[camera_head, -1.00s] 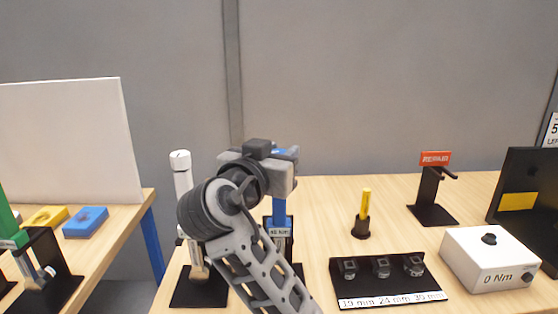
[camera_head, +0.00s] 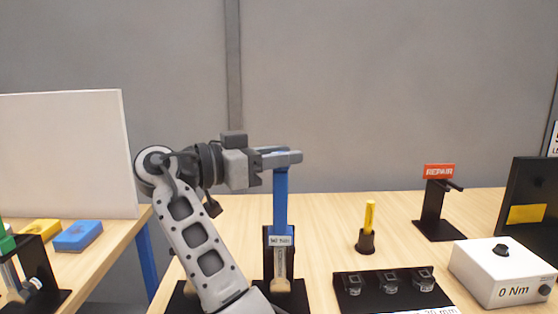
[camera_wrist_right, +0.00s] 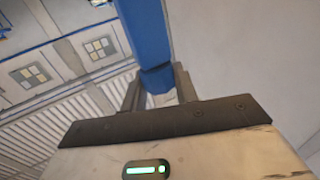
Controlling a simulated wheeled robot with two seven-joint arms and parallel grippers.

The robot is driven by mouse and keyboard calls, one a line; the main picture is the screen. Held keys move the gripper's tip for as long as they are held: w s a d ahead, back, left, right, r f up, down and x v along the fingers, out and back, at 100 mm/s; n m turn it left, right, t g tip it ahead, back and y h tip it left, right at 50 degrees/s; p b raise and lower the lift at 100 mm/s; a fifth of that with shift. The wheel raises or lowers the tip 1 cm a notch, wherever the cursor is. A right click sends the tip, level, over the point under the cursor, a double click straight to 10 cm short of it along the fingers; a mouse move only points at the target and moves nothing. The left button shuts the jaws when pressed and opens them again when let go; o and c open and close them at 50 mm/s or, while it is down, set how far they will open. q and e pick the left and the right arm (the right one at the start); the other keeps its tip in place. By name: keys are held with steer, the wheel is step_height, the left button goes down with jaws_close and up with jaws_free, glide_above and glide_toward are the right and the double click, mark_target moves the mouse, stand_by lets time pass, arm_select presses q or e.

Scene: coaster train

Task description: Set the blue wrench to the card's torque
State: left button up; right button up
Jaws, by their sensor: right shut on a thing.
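The blue wrench (camera_head: 281,205) stands upright in a black stand (camera_head: 300,294) on the wooden table in the head view. A small white label (camera_head: 280,240) on it reads in Nm, but the number is too small to tell. My right gripper (camera_head: 292,158) is shut on the wrench's top end, coming in from the left. In the right wrist view the blue handle (camera_wrist_right: 144,35) runs up from between the fingers (camera_wrist_right: 160,92). My left gripper is not in view. No torque card can be made out clearly.
To the right stand a yellow tool (camera_head: 369,216) in a black holder, a black socket rack (camera_head: 375,302), a white box (camera_head: 500,272) reading 0 Nm, a REPAIR stand (camera_head: 433,210) and a dark screen (camera_head: 530,225). A second table (camera_head: 120,232) on the left carries a blue block (camera_head: 78,236).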

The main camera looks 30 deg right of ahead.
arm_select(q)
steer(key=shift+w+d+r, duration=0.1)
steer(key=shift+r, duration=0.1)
arm_select(e)
steer(key=shift+g, duration=0.3)
steer(key=o, duration=1)
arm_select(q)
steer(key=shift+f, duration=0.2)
arm_select(e)
steer(key=shift+r, duration=0.35)
step_height(320, 180, up, 3)
steer(key=shift+f+b, duration=0.2)
steer(key=shift+b, duration=0.4)
arm_select(q)
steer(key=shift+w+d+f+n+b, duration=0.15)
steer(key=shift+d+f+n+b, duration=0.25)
steer(key=shift+b, duration=0.85)
arm_select(e)
steer(key=s+a+r, duration=0.2)
steer(key=s+r, duration=0.1)
steer(key=s, duration=0.1)
steer(key=s+a+r, duration=0.3)
steer(key=s, duration=0.1)
steer(key=s+a+r, duration=0.2)
steer(key=s+r, duration=0.1)
steer(key=s, duration=0.1)
steer(key=shift+a+r, duration=0.2)
steer(key=shift+r, duration=0.15)
